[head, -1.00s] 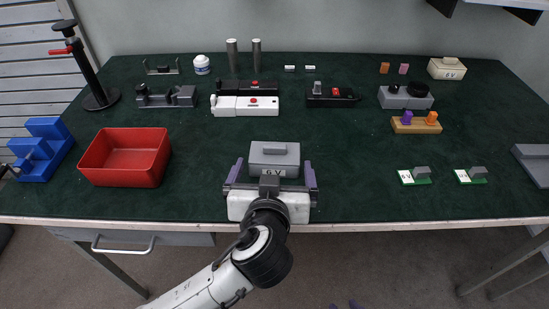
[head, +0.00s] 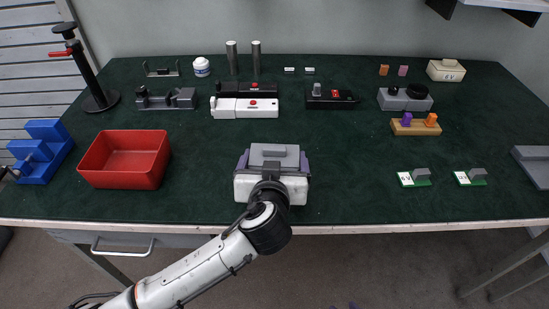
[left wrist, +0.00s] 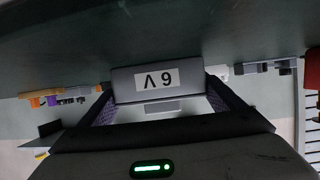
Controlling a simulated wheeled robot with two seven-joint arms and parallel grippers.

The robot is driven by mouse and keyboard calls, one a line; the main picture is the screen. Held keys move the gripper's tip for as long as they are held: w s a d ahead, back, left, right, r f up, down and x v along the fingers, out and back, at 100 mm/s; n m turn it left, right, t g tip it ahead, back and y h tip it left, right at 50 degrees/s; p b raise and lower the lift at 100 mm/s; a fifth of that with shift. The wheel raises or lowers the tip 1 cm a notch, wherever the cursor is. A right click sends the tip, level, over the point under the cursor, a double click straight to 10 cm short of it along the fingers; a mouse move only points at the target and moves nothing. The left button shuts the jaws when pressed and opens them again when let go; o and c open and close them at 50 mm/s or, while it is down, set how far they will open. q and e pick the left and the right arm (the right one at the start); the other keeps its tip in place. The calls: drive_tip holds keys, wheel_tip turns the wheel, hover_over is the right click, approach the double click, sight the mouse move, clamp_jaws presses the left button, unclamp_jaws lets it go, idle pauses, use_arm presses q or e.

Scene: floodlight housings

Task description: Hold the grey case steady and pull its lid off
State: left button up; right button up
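The grey case (head: 285,152) stands near the table's front edge, with its lid (head: 264,160) on top and a darker grey raised grip (head: 273,153) on the lid. My left gripper (head: 273,161) reaches it from the front, with a purple finger along each side. The fingers look closed in against the case's sides. In the left wrist view the case's front (left wrist: 125,85) with its "6V" label, upside down, shows between the fingertips (left wrist: 157,91). The gripper hides the label in the head view. My right gripper is not clearly visible.
A red bin (head: 125,185) and blue stepped blocks (head: 42,150) stand at left. A white and black housing (head: 244,107) lies behind the case. Two green boards (head: 414,183) (head: 470,183) lie at right. The mat directly right of the case is clear.

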use_arm(q)
drive_tip(key=shift+o, duration=1.2)
drive_tip(key=shift+s, duration=0.1)
drive_tip(key=v, duration=1.1)
drive_tip(key=shift+s+r, duration=0.15)
drive_tip(key=shift+s, duration=0.25)
